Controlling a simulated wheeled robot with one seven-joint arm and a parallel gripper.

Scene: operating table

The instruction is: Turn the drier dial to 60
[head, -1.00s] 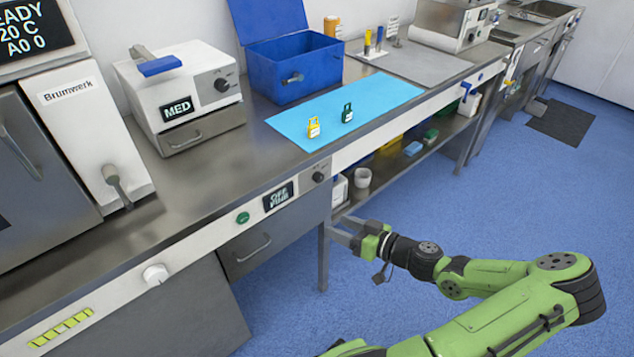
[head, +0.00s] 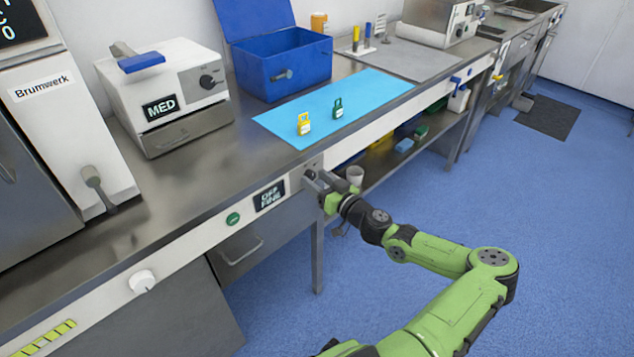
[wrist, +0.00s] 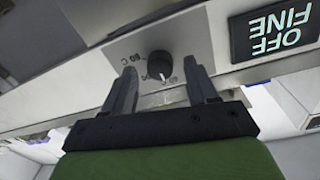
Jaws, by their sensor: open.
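The drier dial, a black round knob with a pale pointer mark, is on the pale front panel in the wrist view (wrist: 159,65). Small printed marks surround it, including a "C" label on its left; I cannot read the setting surely. My gripper (wrist: 161,80) is open, its two dark fingers pointing at the panel on either side of the knob, which shows just beyond the gap. I cannot tell whether they touch it. In the head view my gripper (head: 318,182) is at the panel and hides the dial. A black display (wrist: 274,32) beside the dial reads OFF and FINE.
A green button (head: 232,219) and a white knob (head: 142,281) are on the same panel, to the left. Above, the counter holds a blue mat (head: 365,98) with a yellow and a green padlock-shaped item. A shelf with small containers lies below right. Floor in front is free.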

